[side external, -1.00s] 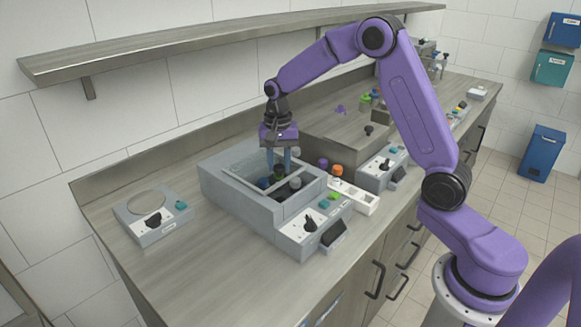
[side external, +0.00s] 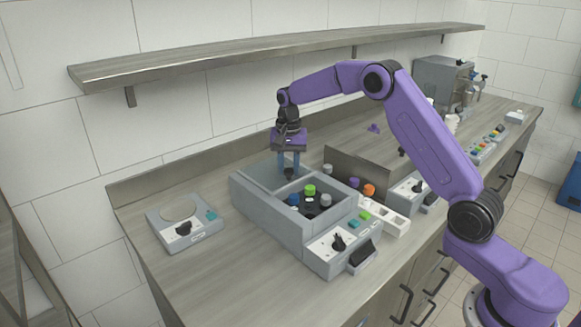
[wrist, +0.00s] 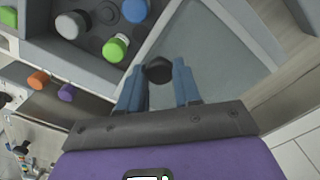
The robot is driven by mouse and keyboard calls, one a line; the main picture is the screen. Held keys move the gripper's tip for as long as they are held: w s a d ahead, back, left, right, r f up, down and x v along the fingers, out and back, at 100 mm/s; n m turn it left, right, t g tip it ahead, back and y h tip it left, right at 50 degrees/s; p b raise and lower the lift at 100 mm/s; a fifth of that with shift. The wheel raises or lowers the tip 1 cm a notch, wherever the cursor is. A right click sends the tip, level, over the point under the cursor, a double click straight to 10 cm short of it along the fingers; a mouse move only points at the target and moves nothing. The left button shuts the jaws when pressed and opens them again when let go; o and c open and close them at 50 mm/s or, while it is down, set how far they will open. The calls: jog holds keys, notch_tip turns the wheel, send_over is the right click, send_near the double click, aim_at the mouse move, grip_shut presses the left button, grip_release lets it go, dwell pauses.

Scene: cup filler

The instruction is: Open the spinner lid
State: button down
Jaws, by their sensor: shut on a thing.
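The spinner is a grey box (side external: 265,212) in the middle of the counter, with an open well at its right part. Its lid (wrist: 215,50) is a pale flat panel lying over the box's back-left part. A dark knob (wrist: 158,70) stands on the lid. My gripper (side external: 288,172) points down over the lid; in the wrist view my gripper (wrist: 159,84) has its two blue fingers shut on the knob. In the well, a dark rotor (wrist: 88,42) and several capped tubes show uncovered, including a green-capped one (wrist: 115,47) and a blue-capped one (wrist: 134,10).
A control panel (side external: 342,243) with a black dial is at the spinner's front. A white rack (side external: 388,216) is at its right, near orange and purple caps. A small grey device (side external: 187,232) stands left, with clear counter between. A long shelf (side external: 280,45) runs along the wall behind.

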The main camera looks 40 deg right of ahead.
jog(key=shift+r, duration=0.1)
jog(key=c, duration=0.8)
grip_release()
notch_tip(320, 180, up, 17)
jog(key=shift+r, duration=0.15)
